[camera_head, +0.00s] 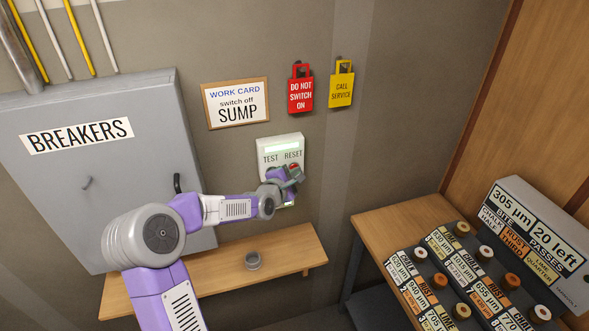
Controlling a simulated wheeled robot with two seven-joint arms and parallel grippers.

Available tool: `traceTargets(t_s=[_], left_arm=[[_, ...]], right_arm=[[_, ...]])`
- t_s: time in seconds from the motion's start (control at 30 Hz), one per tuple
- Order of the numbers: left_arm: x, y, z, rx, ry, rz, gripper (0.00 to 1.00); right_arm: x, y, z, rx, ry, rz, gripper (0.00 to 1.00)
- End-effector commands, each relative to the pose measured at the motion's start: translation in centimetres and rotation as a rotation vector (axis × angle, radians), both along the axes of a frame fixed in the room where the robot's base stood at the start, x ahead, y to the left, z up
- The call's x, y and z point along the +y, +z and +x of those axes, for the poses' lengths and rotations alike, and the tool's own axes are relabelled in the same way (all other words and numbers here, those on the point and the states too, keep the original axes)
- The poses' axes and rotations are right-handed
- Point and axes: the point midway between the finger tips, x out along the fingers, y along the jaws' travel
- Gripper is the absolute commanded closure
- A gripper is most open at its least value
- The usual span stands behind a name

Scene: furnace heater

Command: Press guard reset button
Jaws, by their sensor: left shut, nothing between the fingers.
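A pale wall unit (281,143) carries the labels TEST and RESET side by side, with a lit strip above them. A small reddish button (294,167) shows just under the word RESET, partly hidden by my left gripper. My left gripper (294,174) is shut and empty, in front of the lower right part of the unit. I cannot tell whether its tips touch the button. The area under TEST is largely hidden by the gripper and wrist. My right gripper is not in view.
A grey BREAKERS cabinet (80,160) with a black handle stands at left. A wooden shelf (210,262) below holds a small grey cup (253,261). Red (300,92) and yellow (341,88) tags hang beside a work card (236,103). A bench (375,228) with labelled knobs stands at right.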

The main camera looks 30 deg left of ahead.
Motion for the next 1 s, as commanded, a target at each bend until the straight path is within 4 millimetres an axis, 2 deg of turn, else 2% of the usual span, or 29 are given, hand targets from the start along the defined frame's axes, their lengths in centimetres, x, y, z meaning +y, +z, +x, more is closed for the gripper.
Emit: traceTargets(t_s=[0.47,0.8,1.0], left_arm=[[0.1,0.0,0.0,-0.001,0.002,0.001,1.0],[-1.1,-0.1,-1.0,0.0,0.001,0.001,1.0],[-1.2,0.0,-1.1,0.0,0.001,0.0,1.0]], right_arm=[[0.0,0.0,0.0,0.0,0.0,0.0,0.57],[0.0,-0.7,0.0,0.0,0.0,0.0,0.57],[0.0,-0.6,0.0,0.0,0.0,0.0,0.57]])
